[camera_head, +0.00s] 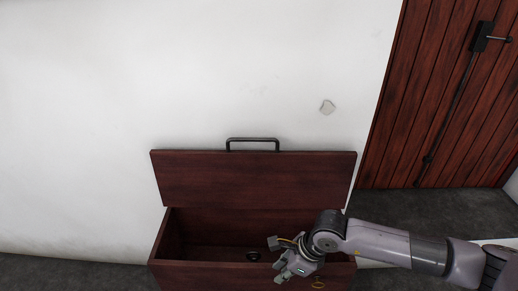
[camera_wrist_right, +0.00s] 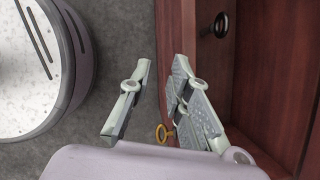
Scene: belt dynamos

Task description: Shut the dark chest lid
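The dark red-brown chest (camera_head: 164,240) stands against the white wall. Its lid (camera_head: 255,180) is open, standing up at the back, with a black bar handle (camera_head: 253,140) on its top edge. My right gripper (camera_head: 278,259) is at the front right part of the chest opening, well below the lid handle and apart from the lid. In the right wrist view my right gripper (camera_wrist_right: 161,62) has its fingers spread, with nothing seen held between them. The chest (camera_wrist_right: 290,70) lies to the right there. My left gripper is not in view.
A small dark round thing (camera_head: 253,256) lies inside the chest. A brass ring (camera_wrist_right: 165,133) shows near the chest's front in the right wrist view. A wooden door (camera_head: 435,90) stands at the right. Grey floor (camera_head: 60,275) is clear at the left.

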